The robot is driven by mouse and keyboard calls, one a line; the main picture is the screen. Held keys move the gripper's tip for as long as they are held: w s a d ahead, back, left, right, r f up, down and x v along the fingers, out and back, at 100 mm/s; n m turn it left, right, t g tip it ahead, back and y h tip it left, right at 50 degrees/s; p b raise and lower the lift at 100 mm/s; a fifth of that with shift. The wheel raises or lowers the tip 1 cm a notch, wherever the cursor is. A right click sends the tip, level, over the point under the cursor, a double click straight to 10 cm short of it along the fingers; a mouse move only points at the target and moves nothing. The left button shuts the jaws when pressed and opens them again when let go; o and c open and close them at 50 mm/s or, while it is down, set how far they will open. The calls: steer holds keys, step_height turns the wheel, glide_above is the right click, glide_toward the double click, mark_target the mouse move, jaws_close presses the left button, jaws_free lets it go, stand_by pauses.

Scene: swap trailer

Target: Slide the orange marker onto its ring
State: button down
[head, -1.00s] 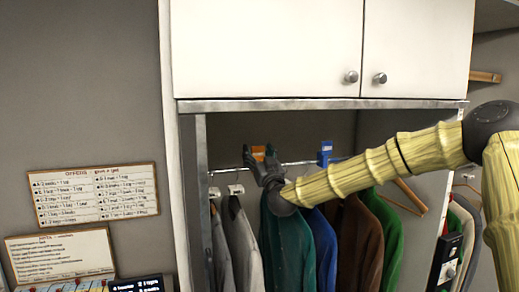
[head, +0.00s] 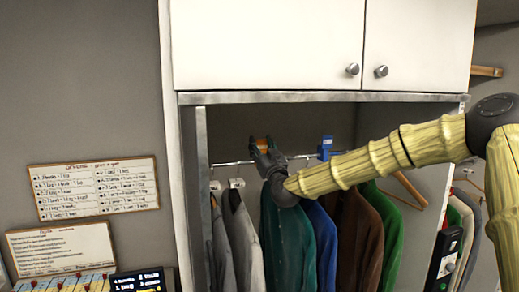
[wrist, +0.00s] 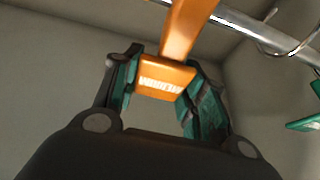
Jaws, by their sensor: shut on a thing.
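The orange marker (wrist: 165,78) has pale lettering on its block and a flat stem running up out of the wrist view. My gripper (wrist: 160,88) is shut on the block, with a green-padded finger on each side. In the head view, the marker (head: 263,144) shows as a small orange patch between the dark fingers of my gripper (head: 262,155), just above the clothes rail (head: 232,163). The rail (wrist: 265,35) passes right of the stem in the wrist view; I cannot tell whether they touch. I cannot make out which ring belongs to the marker.
A blue marker (head: 325,148) stands on the rail to the right. Several garments hang below, including a teal jacket (head: 285,235) under my gripper. White tags (head: 236,183) are at the left hangers. The cabinet's lower edge (head: 310,97) is above.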

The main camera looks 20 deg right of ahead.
steer(key=shift+d+b, duration=1.5)
steer(key=shift+d, duration=0.95)
steer(key=shift+w, duration=0.1)
steer(key=c, duration=0.8)
jaws_free()
steer(key=v, duration=1.2)
steer(key=shift+f, duration=0.1)
